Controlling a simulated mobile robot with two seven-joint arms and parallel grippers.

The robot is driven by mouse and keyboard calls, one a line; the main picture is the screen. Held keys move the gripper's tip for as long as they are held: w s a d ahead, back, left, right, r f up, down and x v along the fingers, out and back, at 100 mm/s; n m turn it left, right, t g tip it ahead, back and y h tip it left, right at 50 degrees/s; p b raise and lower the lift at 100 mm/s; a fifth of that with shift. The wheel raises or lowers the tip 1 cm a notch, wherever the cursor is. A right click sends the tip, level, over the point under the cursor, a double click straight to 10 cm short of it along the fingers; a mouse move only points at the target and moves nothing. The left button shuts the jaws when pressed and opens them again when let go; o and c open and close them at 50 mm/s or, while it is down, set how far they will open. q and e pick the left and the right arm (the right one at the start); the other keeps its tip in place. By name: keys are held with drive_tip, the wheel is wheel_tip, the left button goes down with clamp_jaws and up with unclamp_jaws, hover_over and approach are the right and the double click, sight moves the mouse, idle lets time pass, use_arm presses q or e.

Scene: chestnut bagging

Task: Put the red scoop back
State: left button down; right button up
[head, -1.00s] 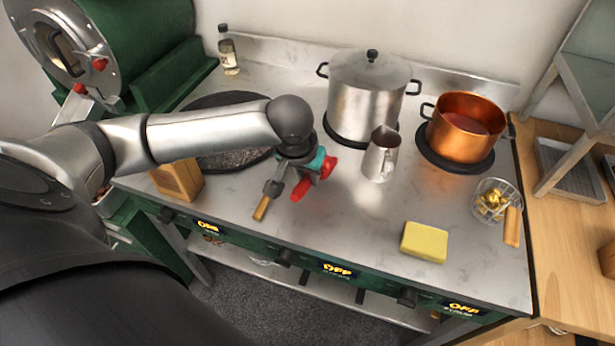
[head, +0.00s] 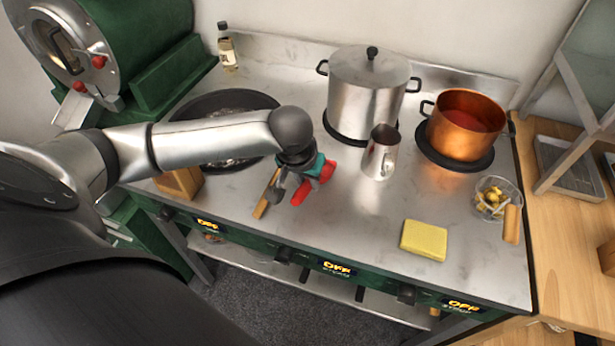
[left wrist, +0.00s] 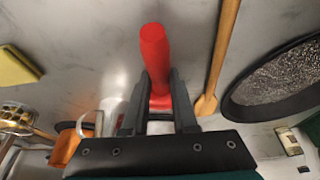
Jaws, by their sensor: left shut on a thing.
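The red scoop (head: 301,192) is held by my left gripper (head: 290,184) over the worktop, left of the metal pitcher. In the left wrist view its red handle (left wrist: 155,55) stands between the two fingers of the left gripper (left wrist: 157,98), which are closed on it. The far end of the scoop is mostly hidden behind the gripper. I cannot tell whether the scoop touches the worktop. My right gripper is not in view.
A wooden utensil (head: 265,197) lies just left of the gripper. A dark pan (head: 180,110) is behind my arm. A steel pot (head: 365,95), pitcher (head: 381,155), copper pot (head: 465,125), strainer (head: 492,212) and yellow sponge (head: 424,240) stand to the right. The front middle worktop is clear.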

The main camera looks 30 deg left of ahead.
use_arm(q)
drive_tip(key=shift+f, duration=0.35)
drive_tip(key=c, duration=0.6)
unclamp_jaws()
drive_tip(key=p+v, duration=0.4)
drive_tip(key=v, duration=1.1)
drive_tip(key=shift+r, duration=0.15)
